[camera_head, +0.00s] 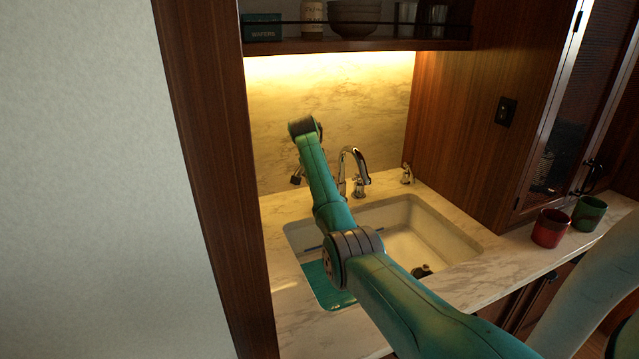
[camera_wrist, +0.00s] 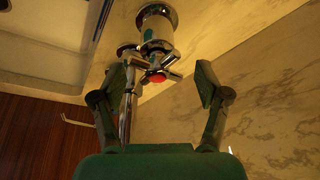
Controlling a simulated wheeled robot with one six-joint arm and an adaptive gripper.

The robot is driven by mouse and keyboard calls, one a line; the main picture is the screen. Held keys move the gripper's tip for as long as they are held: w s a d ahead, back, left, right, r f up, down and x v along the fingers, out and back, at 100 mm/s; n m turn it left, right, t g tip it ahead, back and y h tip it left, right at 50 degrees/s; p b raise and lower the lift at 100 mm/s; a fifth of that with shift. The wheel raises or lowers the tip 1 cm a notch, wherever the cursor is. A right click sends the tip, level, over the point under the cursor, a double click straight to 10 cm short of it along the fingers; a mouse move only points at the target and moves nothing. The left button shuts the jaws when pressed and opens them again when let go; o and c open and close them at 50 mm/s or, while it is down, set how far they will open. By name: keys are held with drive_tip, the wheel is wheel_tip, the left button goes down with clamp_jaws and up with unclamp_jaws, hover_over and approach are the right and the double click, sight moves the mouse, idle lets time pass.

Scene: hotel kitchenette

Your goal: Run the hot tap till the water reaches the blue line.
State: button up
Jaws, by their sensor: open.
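The hot tap (camera_wrist: 150,48) is a chrome cross handle with a red centre, in the wrist view. My gripper (camera_wrist: 160,82) is open, its two fingers apart on either side of the handle; I cannot tell if they touch it. In the head view my arm hides the hot tap, and only a dark bit of my gripper (camera_head: 296,179) shows. The curved chrome spout (camera_head: 356,156) stands behind the white sink (camera_head: 435,235). No running water shows. A teal patch (camera_head: 318,284) shows at the sink's left.
Another chrome handle (camera_head: 361,184) stands right of the spout, and a small chrome fitting (camera_head: 407,174) farther right. A red mug (camera_head: 550,228) and a green mug (camera_head: 589,213) are on the right counter. A shelf (camera_head: 340,45) hangs above; a wood panel (camera_head: 205,150) stands left.

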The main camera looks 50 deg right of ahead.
drive_tip(key=c, duration=1.2)
drive_tip(key=shift+o, duration=0.2)
drive_tip(key=shift+s+a+f+n, duration=0.1)
drive_tip(key=shift+f+n, duration=0.05)
drive_tip(key=shift+n, duration=0.45)
drive_tip(key=shift+c, duration=0.2)
drive_tip(key=shift+n+t, duration=0.3)
drive_tip(key=shift+f+n, duration=0.1)
drive_tip(key=shift+n, duration=0.5)
drive_tip(key=shift+s+a+n+t+y, duration=0.1)
drive_tip(key=shift+n+t+y, duration=0.35)
drive_tip(key=shift+n, duration=0.7)
drive_tip(key=shift+s+n+t+y, duration=0.1)
drive_tip(key=shift+n+t+y, duration=0.15)
drive_tip(key=shift+n+t, duration=0.6)
drive_tip(key=shift+f+n, duration=0.1)
drive_tip(key=shift+n, duration=0.7)
drive_tip(key=o, duration=1.2)
drive_tip(key=shift+w, duration=0.1)
drive_tip(key=shift+r, duration=0.2)
